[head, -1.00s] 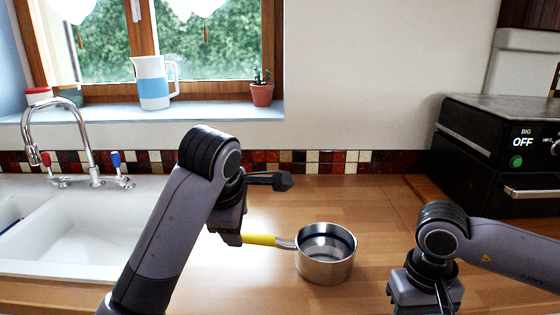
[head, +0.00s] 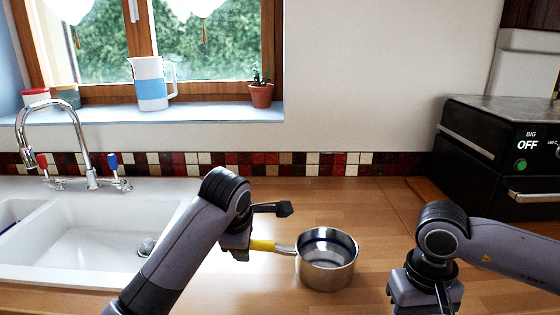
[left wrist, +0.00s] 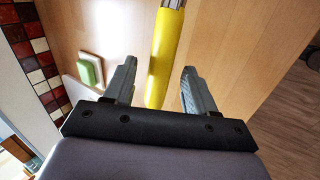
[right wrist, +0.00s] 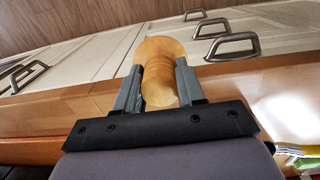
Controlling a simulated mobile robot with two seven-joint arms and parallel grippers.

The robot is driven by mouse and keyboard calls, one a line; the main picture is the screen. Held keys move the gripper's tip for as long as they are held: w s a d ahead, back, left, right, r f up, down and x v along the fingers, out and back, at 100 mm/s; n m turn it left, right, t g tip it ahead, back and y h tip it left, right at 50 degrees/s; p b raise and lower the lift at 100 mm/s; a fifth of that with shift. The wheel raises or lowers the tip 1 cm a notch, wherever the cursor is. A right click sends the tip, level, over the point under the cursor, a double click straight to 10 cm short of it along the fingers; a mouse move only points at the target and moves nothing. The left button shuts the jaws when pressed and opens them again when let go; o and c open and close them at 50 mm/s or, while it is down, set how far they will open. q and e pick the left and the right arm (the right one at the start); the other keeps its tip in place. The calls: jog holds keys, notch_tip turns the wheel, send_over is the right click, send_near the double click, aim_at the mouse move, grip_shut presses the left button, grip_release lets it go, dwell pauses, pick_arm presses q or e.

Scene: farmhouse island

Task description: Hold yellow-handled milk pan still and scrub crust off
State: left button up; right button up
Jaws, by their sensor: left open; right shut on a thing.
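The milk pan (head: 327,272) is a steel pot standing upright on the wooden counter in the head view, with its yellow handle (head: 264,246) pointing left. My left gripper (left wrist: 158,68) is open, and its fingers stand on either side of the yellow handle (left wrist: 163,55) in the left wrist view, with gaps on both sides. My right gripper (right wrist: 160,70) is shut on a round, pale wooden thing (right wrist: 161,72), perhaps a scrubber's handle. Its far end is hidden. This gripper is right of the pan, apart from it. Any crust inside the pan is too small to tell.
The white sink (head: 85,240) lies left of the pan, and a black oven (head: 490,150) stands at the back right. A green block on a white base (left wrist: 90,70) lies on the counter in the left wrist view. The counter (head: 370,205) behind the pan is clear.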

pick_arm(q)
jog(key=shift+x, duration=1.15)
grip_shut()
jog(key=shift+r, duration=0.1)
